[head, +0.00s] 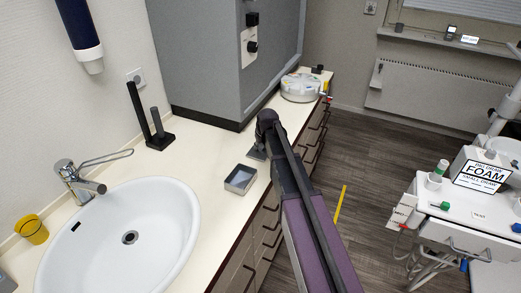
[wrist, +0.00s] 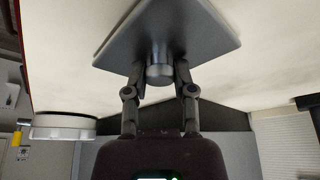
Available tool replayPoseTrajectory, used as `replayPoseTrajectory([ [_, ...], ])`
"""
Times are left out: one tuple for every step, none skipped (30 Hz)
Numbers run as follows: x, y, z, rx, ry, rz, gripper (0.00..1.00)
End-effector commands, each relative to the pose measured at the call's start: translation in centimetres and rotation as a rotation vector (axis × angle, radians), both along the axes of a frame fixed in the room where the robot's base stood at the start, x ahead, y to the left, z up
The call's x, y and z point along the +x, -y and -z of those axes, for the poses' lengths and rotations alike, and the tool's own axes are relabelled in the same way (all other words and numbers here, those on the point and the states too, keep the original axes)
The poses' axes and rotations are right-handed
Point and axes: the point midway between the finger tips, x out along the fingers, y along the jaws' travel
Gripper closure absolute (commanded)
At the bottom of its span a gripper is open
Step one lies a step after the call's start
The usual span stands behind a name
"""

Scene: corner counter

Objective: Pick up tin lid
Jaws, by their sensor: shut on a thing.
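The tin lid (wrist: 185,25) is a dark grey square plate with a round knob (wrist: 160,72) in the wrist view. My gripper (wrist: 160,76) is shut on that knob, with one finger on each side. In the head view a small part of the lid (head: 256,154) shows below my gripper, over the counter; my arm hides the rest. I cannot tell whether the lid touches the counter. An open grey square tin (head: 241,179) stands on the counter just in front of the lid, near the counter's edge.
The cream counter (head: 205,150) runs along the wall, with a white sink (head: 165,215) at the left. A large grey cabinet (head: 215,60) stands behind the lid. A round white device (head: 300,88) is at the far end. A black stand (head: 160,141) is left of the tin.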

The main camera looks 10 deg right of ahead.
Motion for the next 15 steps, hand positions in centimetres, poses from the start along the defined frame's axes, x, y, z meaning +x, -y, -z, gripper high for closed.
replayPoseTrajectory([
  [0.0,0.0,0.0,0.0,0.0,0.0,1.0],
  [0.0,0.0,0.0,0.0,0.0,0.0,1.0],
  [0.0,0.0,0.0,0.0,0.0,0.0,1.0],
  [0.0,0.0,0.0,0.0,0.0,0.0,1.0],
  [0.0,0.0,-0.1,0.0,0.0,0.0,1.0],
  [0.0,0.0,-0.2,0.0,0.0,0.0,1.0],
  [0.0,0.0,-0.3,0.0,0.0,0.0,1.0],
  [0.0,0.0,-0.3,0.0,0.0,0.0,1.0],
  [0.0,0.0,-0.5,0.0,0.0,0.0,1.0],
  [0.0,0.0,-0.6,0.0,0.0,0.0,1.0],
  [0.0,0.0,-0.8,0.0,0.0,0.0,1.0],
  [0.0,0.0,-1.0,0.0,0.0,0.0,1.0],
  [0.0,0.0,-1.2,0.0,0.0,0.0,1.0],
  [0.0,0.0,-1.4,0.0,0.0,0.0,1.0],
  [0.0,0.0,-1.6,0.0,0.0,0.0,1.0],
])
